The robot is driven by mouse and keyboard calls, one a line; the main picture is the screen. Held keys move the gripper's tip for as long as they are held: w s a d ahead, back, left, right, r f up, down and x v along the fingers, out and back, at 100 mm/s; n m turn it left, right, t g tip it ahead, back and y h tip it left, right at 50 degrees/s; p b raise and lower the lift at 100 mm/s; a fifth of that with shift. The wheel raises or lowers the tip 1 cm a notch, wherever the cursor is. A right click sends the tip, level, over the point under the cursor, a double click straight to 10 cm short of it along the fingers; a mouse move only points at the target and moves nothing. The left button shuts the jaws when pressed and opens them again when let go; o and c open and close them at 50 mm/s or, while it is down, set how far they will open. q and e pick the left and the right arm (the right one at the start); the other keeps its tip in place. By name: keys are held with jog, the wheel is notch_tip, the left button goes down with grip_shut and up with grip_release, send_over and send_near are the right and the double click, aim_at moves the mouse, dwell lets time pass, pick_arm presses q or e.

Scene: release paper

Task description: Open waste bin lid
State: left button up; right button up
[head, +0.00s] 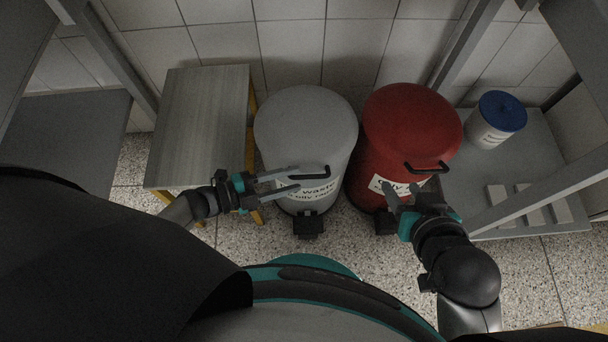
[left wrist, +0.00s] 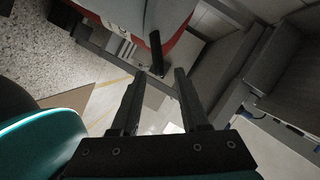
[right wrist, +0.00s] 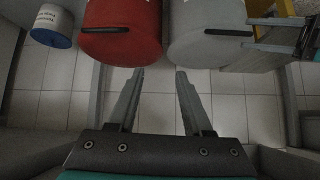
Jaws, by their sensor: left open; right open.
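A light grey waste bin (head: 300,120) stands upright with its round lid down and a black handle (head: 316,172) at the lid's front. A red bin (head: 408,120) stands right beside it, lid down, with its own black handle (head: 428,169). My left gripper (head: 298,178) is open and empty at the grey bin's front. In the left wrist view the grey bin's handle (left wrist: 156,54) shows just beyond and between the fingertips; contact cannot be told. My right gripper (head: 402,190) is open and empty in front of the red bin. Both lids show in the right wrist view.
A wooden-topped stool (head: 200,115) stands left of the grey bin. A grey shelf (head: 520,150) to the right holds a white container with a blue lid (head: 500,115). A tiled wall is close behind. Black pedals (head: 309,226) stick out at the bins' feet.

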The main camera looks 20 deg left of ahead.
aim_at(304, 177)
pick_arm(q)
jog(key=shift+b+x, duration=0.5)
jog(key=shift+x, duration=1.55)
pick_arm(e)
jog(key=shift+w+a+r+t+y, duration=0.1)
jog(key=shift+w+a+t+y, duration=0.2)
jog(key=shift+a+t, duration=0.3)
jog(key=shift+w+a+r+t+y, duration=0.1)
jog(key=shift+w+a+t+y, duration=0.25)
jog(key=shift+a, duration=0.3)
pick_arm(q)
grip_shut()
